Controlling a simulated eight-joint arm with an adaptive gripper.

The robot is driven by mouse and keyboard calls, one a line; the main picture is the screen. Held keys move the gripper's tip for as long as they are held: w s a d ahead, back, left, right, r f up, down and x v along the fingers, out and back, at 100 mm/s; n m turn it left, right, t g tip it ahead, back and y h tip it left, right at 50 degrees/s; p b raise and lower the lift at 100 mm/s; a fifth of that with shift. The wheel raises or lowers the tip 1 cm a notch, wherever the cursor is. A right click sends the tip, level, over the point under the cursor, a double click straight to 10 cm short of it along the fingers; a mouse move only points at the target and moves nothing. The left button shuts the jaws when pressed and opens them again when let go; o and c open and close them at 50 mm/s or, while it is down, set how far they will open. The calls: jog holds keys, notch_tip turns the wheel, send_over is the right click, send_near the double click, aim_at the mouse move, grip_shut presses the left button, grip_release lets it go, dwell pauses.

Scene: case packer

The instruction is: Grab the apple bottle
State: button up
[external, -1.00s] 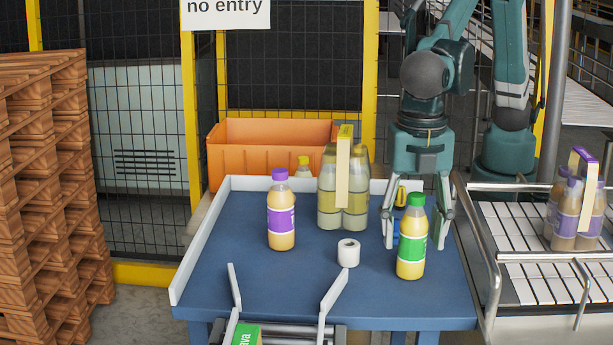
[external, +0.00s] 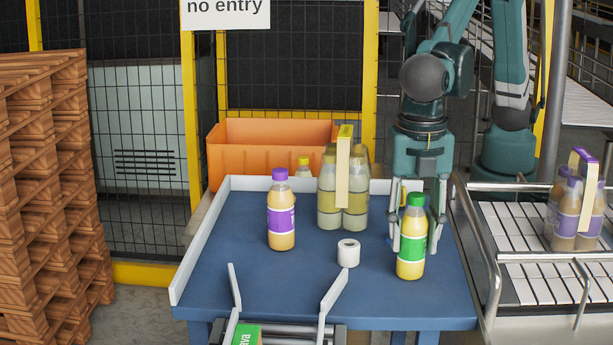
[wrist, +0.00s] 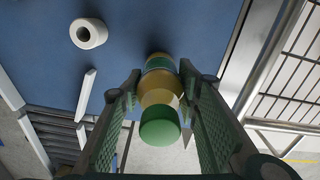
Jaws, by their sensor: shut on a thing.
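The green-capped bottle with a green label and pale yellow juice (external: 411,262), which I take as the apple bottle, stands upright on the blue table near its right side. My gripper (external: 411,240) points down and is shut on this bottle, one finger on each side. In the wrist view the bottle (wrist: 160,122) shows its green cap toward the camera, between the textured fingers of my gripper (wrist: 160,75). The label's wording is too small to read. A purple-capped bottle (external: 281,215) stands apart at the left of the table.
A pack of several bottles with a tan carrier (external: 342,180) stands at the table's back. A white roll (external: 348,253) lies left of the held bottle, also in the wrist view (wrist: 88,33). Pale guide rails (external: 333,295) stand at the front. An orange crate (external: 262,155) is behind.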

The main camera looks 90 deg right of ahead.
aim_at(417, 194)
jog(key=shift+r, duration=0.1)
jog(key=shift+r+b, duration=0.3)
jog(key=shift+r, duration=4.6)
